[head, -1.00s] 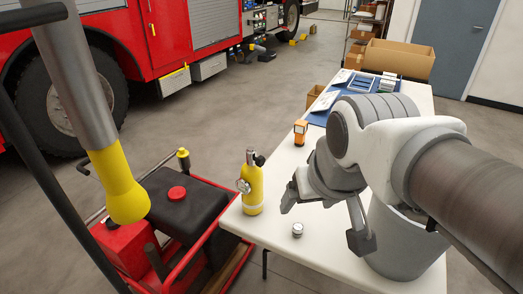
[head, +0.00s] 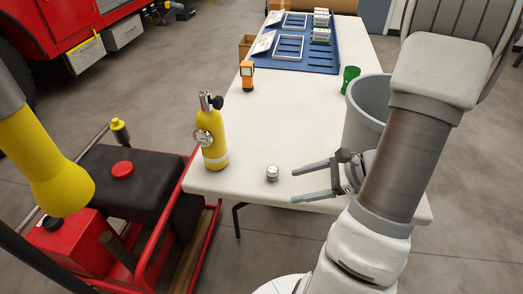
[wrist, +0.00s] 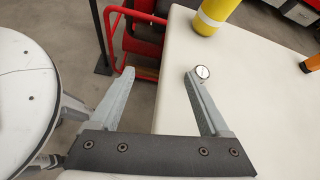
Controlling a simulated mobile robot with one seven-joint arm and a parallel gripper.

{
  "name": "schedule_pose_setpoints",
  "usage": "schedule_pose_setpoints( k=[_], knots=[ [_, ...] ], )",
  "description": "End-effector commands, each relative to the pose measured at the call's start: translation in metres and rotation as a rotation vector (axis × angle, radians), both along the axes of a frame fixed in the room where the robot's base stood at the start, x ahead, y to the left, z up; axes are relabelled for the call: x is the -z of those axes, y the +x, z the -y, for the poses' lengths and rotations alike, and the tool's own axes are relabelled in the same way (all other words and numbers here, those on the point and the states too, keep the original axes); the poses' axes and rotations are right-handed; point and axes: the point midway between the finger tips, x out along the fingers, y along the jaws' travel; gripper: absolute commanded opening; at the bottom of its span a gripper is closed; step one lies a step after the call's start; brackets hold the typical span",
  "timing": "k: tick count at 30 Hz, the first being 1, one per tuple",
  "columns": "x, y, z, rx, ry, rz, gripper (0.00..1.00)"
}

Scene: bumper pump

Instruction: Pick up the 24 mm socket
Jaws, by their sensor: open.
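The 24 mm socket, a small silver cylinder (head: 272,173), stands upright on the white table near its front edge. It also shows in the wrist view (wrist: 202,72), just by the tip of the right-hand finger; I cannot tell whether they touch there. My gripper (head: 311,181) is open and empty, its two fingers pointing left toward the socket with a small gap in the head view. In the wrist view my gripper (wrist: 159,75) has its fingers wide apart, and the socket is not between them.
A yellow cylinder with a gauge (head: 212,135) stands left of the socket. A red cart (head: 150,220) stands at the left. The table middle is clear.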

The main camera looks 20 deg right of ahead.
Motion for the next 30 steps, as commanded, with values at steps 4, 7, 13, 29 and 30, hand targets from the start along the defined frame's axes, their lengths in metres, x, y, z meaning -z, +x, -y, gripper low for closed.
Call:
schedule_pose_setpoints(
  k=[4, 7, 13, 29, 30],
  knots=[
    [0.015, -0.005, 0.033, 0.295, 0.183, 0.009, 0.8],
    [0.02, -0.007, 0.048, 0.408, 0.245, 0.02, 0.8],
    [0.03, 0.004, 0.05, 0.47, 0.279, 0.029, 0.8],
    [0.067, 0.084, 0.001, 0.466, 0.274, 0.029, 0.8],
    [0.068, 0.086, 0.0, 0.466, 0.273, 0.029, 0.8]
  ],
)
